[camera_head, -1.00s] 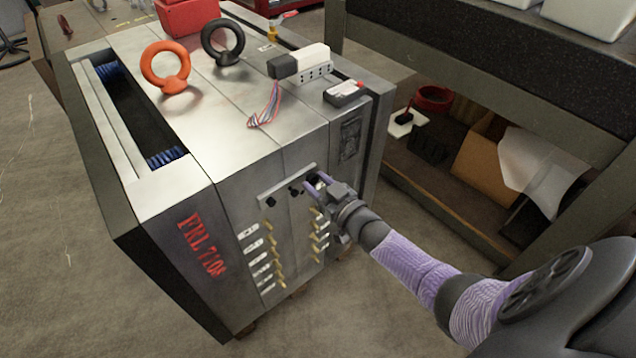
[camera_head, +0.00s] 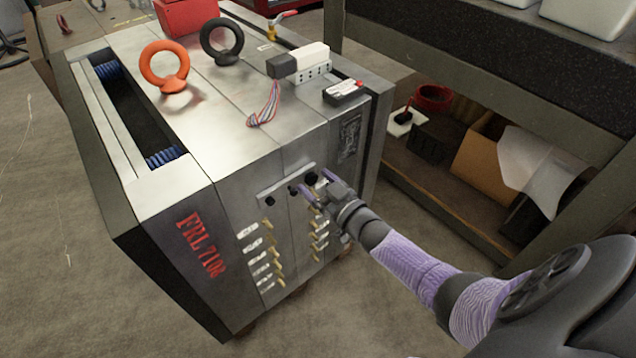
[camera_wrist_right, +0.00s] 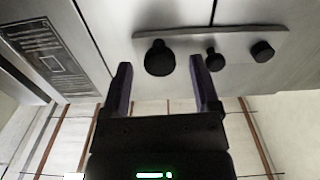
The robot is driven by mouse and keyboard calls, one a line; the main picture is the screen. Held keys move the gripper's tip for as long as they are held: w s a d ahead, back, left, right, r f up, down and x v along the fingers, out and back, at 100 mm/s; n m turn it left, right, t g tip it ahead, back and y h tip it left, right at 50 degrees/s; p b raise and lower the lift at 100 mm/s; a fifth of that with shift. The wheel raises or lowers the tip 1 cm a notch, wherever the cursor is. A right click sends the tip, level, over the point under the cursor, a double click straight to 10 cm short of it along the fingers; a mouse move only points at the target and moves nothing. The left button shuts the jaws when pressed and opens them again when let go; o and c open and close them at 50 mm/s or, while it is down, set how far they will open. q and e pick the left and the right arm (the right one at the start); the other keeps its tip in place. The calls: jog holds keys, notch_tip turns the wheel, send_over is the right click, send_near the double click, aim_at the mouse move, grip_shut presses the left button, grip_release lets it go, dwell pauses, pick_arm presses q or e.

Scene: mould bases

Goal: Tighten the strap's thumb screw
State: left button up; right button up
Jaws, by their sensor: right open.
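A flat metal strap (camera_head: 287,184) lies across the joint on the upper front face of the mould base (camera_head: 190,195). It bears three black knobs. The largest knob (camera_head: 312,178) is at its right end in the head view and at the left in the wrist view (camera_wrist_right: 160,57). The middle knob (camera_wrist_right: 213,60) is small, and the other end knob (camera_wrist_right: 262,50) is short. My right gripper (camera_head: 316,185) is open with purple fingers. In the wrist view its fingertips (camera_wrist_right: 161,62) flank the largest knob; I cannot tell whether they reach around it. My left gripper is out of view.
Several brass fittings with white tags (camera_head: 262,258) stick out below the strap. A white connector block (camera_head: 312,64), coloured wires (camera_head: 265,105) and two lifting eyes, orange (camera_head: 165,68) and black (camera_head: 222,40), sit on top. A shelf bench (camera_head: 470,90) stands to the right.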

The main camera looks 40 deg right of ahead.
jog(key=shift+s+r, duration=0.1)
jog(key=shift+s, duration=0.35)
pick_arm(q)
jog(key=w+r+p, duration=0.2)
jog(key=r+p, duration=0.1)
jog(key=shift+r+t+p, duration=0.15)
jog(key=shift+t+p, duration=0.15)
pick_arm(e)
jog(key=s, duration=0.9)
jog(key=shift+d, duration=0.4)
pick_arm(q)
jog(key=shift+s, duration=0.25)
